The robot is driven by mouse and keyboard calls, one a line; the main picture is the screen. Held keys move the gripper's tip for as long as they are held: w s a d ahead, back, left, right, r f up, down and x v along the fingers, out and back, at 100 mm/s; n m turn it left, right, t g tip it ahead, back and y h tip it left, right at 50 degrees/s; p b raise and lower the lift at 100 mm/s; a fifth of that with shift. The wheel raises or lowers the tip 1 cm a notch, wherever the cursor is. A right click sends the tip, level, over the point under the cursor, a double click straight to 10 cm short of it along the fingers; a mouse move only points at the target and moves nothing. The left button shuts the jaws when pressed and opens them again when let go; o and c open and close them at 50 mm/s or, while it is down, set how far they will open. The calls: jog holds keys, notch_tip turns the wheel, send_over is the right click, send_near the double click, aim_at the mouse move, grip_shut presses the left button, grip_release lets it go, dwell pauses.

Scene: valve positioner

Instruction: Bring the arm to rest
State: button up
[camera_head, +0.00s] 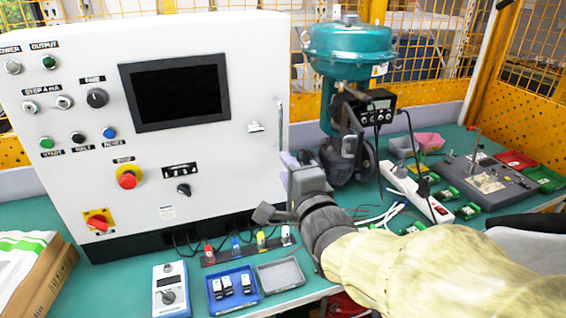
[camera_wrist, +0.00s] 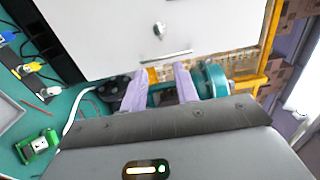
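My gripper (camera_head: 297,163) is raised over the bench in the head view, in front of the right edge of the white control cabinet (camera_head: 215,150). My tan-sleeved arm reaches to it from the lower right. In the wrist view its two pale fingers (camera_wrist: 160,78) stand apart with nothing between them, so it is open and empty. Beyond the fingers are the cabinet face (camera_wrist: 130,30) and the teal valve actuator (camera_wrist: 213,80). In the head view the teal valve (camera_head: 348,48) with its positioner display (camera_head: 380,105) stands just right of and behind my gripper.
A blue tray (camera_head: 255,295) of small modules, a grey tray (camera_head: 280,275) and a handheld meter (camera_head: 171,290) lie on the green bench at the front. A white power strip (camera_head: 415,192), cables and green boards lie to the right. A yellow mesh fence closes the back.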

jog(key=shift+d, duration=0.1)
dwell(0.3)
jog(key=s+d+f+n+g+h, duration=0.1)
jog(key=d+f+n+g+h, duration=0.45)
jog(key=f, duration=0.85)
jog(key=s+d+f+n+g, duration=0.6)
jog(key=s+f+n+g, duration=0.3)
jog(key=s+f, duration=0.15)
jog(key=w+p+v, duration=0.3)
jog(key=p+v, duration=1.1)
jog(key=p, duration=0.1)
jog(key=shift+w+r, duration=0.35)
jog(key=shift+r, duration=0.3)
jog(key=shift+d, duration=0.15)
